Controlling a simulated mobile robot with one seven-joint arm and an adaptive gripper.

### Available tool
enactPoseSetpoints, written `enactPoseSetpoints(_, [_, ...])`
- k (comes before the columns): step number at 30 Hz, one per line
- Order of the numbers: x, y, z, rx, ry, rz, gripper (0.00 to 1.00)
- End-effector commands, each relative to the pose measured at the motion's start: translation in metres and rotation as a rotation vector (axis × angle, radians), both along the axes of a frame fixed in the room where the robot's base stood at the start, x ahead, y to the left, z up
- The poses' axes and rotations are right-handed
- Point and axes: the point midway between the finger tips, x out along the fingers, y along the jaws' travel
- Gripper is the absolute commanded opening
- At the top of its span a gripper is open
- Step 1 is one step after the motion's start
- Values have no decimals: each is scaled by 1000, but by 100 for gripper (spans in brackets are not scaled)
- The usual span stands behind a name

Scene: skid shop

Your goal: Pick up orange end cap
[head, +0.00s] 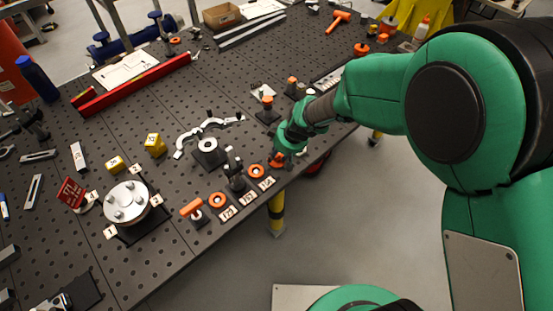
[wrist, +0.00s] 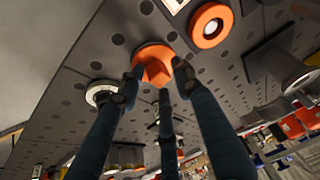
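In the wrist view an orange end cap (wrist: 155,66), with a round flange and a blocky raised middle, sits at the dark, hole-patterned table top. My gripper (wrist: 157,80) has its dark fingers on either side of the cap, with a third finger below it in the picture. Small gaps seem to show between the fingertips and the cap, so the fingers look open around it. In the head view my gripper (head: 279,157) is low at the table's front edge, and the orange cap (head: 276,163) shows only partly beside it.
Orange rings (head: 256,171) and (head: 217,200) lie left of my gripper by numbered tags (head: 228,213). A dark upright fixture (head: 233,165) and a black block with a white ring (head: 208,148) stand close by. An orange-handled piece (head: 191,207) is further left. Floor lies beyond the front edge.

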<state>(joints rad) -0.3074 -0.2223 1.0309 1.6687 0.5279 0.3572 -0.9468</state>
Motion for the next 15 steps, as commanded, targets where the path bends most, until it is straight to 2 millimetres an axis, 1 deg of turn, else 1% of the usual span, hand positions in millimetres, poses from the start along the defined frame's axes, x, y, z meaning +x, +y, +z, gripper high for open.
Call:
enactPoseSetpoints(1, [0, 0, 0, 0, 0, 0, 19])
enactPoseSetpoints(2, [0, 0, 0, 0, 0, 0, 13])
enactPoseSetpoints(3, [0, 0, 0, 0, 0, 0, 5])
enactPoseSetpoints(4, [0, 0, 0, 0, 0, 0, 0])
enactPoseSetpoints(15, [0, 0, 0, 0, 0, 0, 0])
